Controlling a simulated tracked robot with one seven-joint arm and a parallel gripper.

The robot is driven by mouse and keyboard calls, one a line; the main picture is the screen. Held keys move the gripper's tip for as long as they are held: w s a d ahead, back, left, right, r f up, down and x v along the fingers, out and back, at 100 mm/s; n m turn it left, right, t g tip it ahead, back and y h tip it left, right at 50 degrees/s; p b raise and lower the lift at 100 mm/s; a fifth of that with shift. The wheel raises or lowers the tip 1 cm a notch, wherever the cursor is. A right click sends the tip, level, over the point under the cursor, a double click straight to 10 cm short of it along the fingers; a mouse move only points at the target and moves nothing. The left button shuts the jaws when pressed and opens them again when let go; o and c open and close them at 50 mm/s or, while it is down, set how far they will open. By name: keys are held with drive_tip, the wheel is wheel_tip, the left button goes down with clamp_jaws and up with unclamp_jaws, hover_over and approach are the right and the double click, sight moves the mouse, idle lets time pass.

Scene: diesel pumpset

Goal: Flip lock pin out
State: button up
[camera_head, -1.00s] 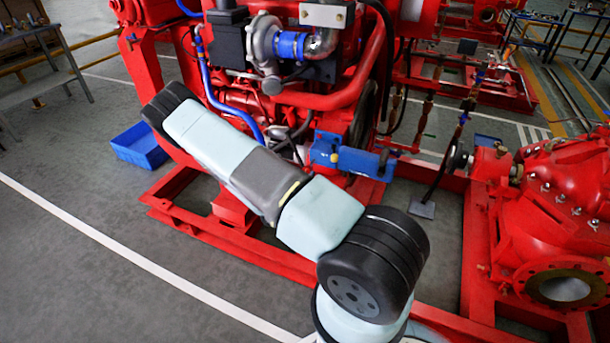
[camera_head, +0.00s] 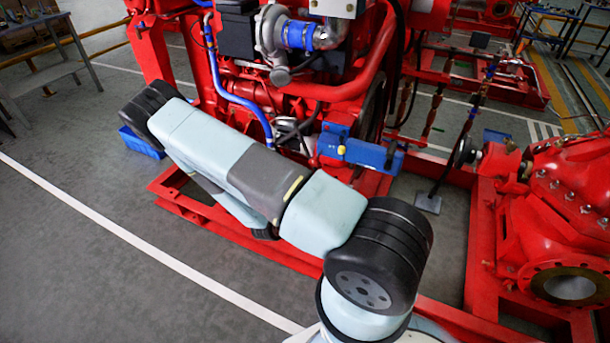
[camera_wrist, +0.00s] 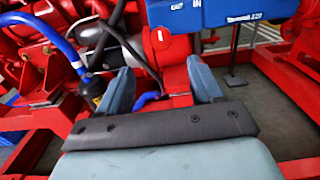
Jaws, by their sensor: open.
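My gripper (camera_wrist: 161,76) is open, with two blue-grey fingers apart and nothing between them. Just beyond the fingertips in the wrist view is a red cylindrical part (camera_wrist: 168,55) with a white mark. A blue housing (camera_wrist: 215,12) lettered "CUT IN" sits above and to the right of it. In the head view the blue housing (camera_head: 365,151) is on the engine's lower side, right of my forearm. My gripper is hidden behind my arm there. I cannot make out the lock pin clearly in either view.
A blue hose (camera_wrist: 62,45) and dark hoses run left of my fingers. The red base frame (camera_wrist: 290,75) lies at the right. A red pump (camera_head: 570,205) stands at the far right of the head view. Open grey floor (camera_head: 90,240) lies at the left.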

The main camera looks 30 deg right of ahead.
drive_tip(key=shift+v, duration=2.05)
wheel_tip(320, 180, up, 13)
drive_tip(key=d+m+g+h, duration=0.2)
drive_tip(key=m+g, duration=0.5)
drive_tip(key=m, duration=0.2)
drive_tip(key=s+r+m+g+y, duration=0.1)
drive_tip(key=s+r+m+y, duration=0.2)
drive_tip(key=r, duration=0.4)
drive_tip(key=s+r+m+g+y, duration=0.2)
drive_tip(key=s+r+m, duration=0.3)
drive_tip(key=r, duration=0.3)
drive_tip(key=s+a+r+m+g+y, duration=0.1)
drive_tip(key=s+r+m+y, duration=0.3)
drive_tip(key=r, duration=0.4)
drive_tip(key=shift+s+m+g+y, duration=0.4)
drive_tip(key=shift+m+g+y, duration=0.1)
drive_tip(key=shift+g+y, duration=0.15)
drive_tip(key=s+a+r+m+t+y, duration=0.1)
drive_tip(key=s+a+r+t+y, duration=0.1)
drive_tip(key=s+r, duration=0.1)
drive_tip(key=s+a+r+m+t+y, duration=0.1)
drive_tip(key=s+a+r+t+y, duration=0.1)
drive_tip(key=r, duration=0.4)
drive_tip(key=s+a+r+m+t+y, duration=0.1)
drive_tip(key=s+a+r+t+y, duration=0.1)
drive_tip(key=s+r+t, duration=0.1)
drive_tip(key=shift+s+a+r+m, duration=0.15)
drive_tip(key=shift+s+r+m, duration=0.15)
drive_tip(key=shift+s+r, duration=0.45)
drive_tip(key=shift+c, duration=0.3)
